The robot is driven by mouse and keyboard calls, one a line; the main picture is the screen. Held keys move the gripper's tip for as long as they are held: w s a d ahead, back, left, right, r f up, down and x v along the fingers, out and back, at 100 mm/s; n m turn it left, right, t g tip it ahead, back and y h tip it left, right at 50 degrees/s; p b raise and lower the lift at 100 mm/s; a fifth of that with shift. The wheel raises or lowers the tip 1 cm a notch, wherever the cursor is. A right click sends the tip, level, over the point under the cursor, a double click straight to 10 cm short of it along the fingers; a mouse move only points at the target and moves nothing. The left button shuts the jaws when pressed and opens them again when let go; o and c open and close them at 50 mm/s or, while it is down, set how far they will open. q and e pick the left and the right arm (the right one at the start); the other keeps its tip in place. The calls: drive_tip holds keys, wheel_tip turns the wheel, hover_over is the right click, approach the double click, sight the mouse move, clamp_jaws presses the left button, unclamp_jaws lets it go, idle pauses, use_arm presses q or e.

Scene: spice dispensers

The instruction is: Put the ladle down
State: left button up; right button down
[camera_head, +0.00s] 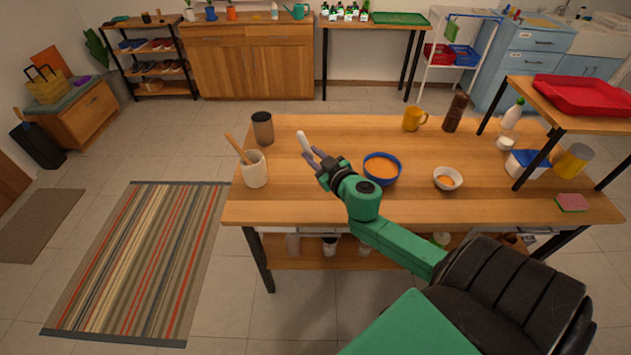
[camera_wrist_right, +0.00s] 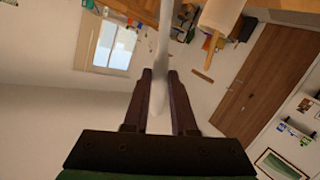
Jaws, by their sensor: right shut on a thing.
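My right gripper (camera_head: 311,156) is shut on the ladle (camera_head: 302,140), a pale, slender thing sticking up past the fingertips. It is held above the wooden table, left of a blue bowl with orange contents (camera_head: 382,167). In the right wrist view the ladle (camera_wrist_right: 163,45) runs between the two dark fingers (camera_wrist_right: 160,75) and out of the top of the picture. I cannot make out its bowl end clearly. My left gripper is not in view.
A cream crock (camera_head: 254,172) with a wooden utensil stands left of my gripper. The table's front left (camera_head: 300,205) is clear.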

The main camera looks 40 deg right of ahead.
wheel_tip(320, 180, down, 10)
drive_tip(key=b, duration=0.5)
drive_tip(key=shift+f, duration=0.2)
drive_tip(key=c, duration=0.7)
unclamp_jaws()
drive_tip(key=v, duration=0.8)
drive_tip(key=b+v, duration=0.1)
drive_tip(key=v, duration=0.3)
drive_tip(key=shift+r, duration=0.3)
